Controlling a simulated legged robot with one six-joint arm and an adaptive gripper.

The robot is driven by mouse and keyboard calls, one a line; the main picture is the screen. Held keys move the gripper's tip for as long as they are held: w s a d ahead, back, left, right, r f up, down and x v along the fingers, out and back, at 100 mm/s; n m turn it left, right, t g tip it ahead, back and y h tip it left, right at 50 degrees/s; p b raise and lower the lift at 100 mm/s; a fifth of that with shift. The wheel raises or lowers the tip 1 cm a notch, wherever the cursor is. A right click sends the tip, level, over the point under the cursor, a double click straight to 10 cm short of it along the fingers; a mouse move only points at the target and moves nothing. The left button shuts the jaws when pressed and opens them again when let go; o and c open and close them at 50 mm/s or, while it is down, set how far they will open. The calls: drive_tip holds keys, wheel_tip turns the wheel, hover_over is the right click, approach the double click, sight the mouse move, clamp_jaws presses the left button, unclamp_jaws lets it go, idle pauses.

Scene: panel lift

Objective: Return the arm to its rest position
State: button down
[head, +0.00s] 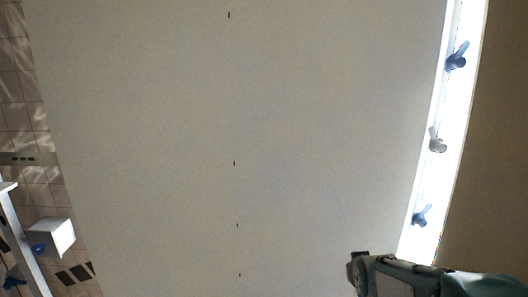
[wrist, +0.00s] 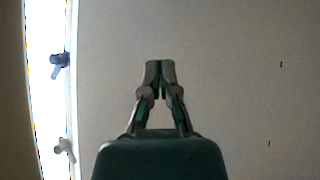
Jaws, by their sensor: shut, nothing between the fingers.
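My gripper (wrist: 160,66) points forward in the wrist view, with its two fingertips together and nothing between them. In the head view my gripper (head: 357,272) is at the lower right, in front of the panel's lower right part. A large pale panel (head: 180,120) fills most of the head view, with a few small dark marks in a vertical line. The panel (wrist: 230,60) also lies behind my gripper in the wrist view. I cannot tell the gap between gripper and panel.
A bright white strip (head: 459,106) runs along the panel's right edge, carrying blue and grey wing-shaped knobs (head: 456,60). Beyond it is a brown surface (head: 500,160). At the lower left are a tiled surface (head: 20,80), a white box (head: 58,235) and a white frame (head: 22,235).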

drive_tip(key=s+a+r+g, duration=0.2)
drive_tip(key=s, duration=1)
drive_tip(key=s+a+r+g+y, duration=0.1)
drive_tip(key=s+a+r+g, duration=0.1)
drive_tip(key=s, duration=0.9)
drive_tip(key=shift+s+a+r, duration=0.4)
drive_tip(key=shift+a+r, duration=0.15)
drive_tip(key=shift+a, duration=0.3)
